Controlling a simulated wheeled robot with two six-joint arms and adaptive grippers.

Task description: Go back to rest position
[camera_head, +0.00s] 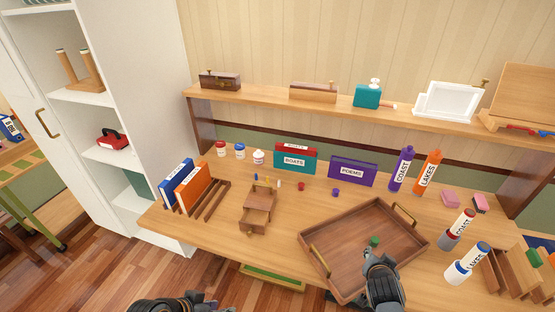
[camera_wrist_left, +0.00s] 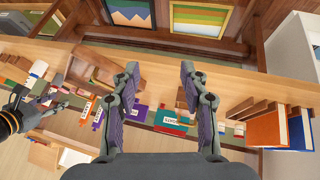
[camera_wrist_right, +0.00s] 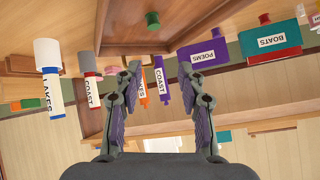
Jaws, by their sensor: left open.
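My right gripper (camera_head: 380,262) is over the front edge of the wooden tray (camera_head: 322,263) in the head view. Its fingers are apart in the right wrist view (camera_wrist_right: 160,75), with nothing held between them. A small green knob-shaped piece (camera_head: 375,241) shows at the tray just beyond it, and also in the right wrist view (camera_wrist_right: 153,20). My left arm shows only in part at the bottom of the head view. In the left wrist view my left gripper (camera_wrist_left: 159,75) is open and empty, in front of the table's front edge.
The small drawer box (camera_head: 257,212), orange book (camera_head: 192,187), teal BOATS box (camera_head: 295,161), purple POEMS box (camera_head: 352,171) and several bottles stand on the table. A raised shelf (camera_head: 260,95) runs behind. A white cabinet (camera_head: 145,80) stands left.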

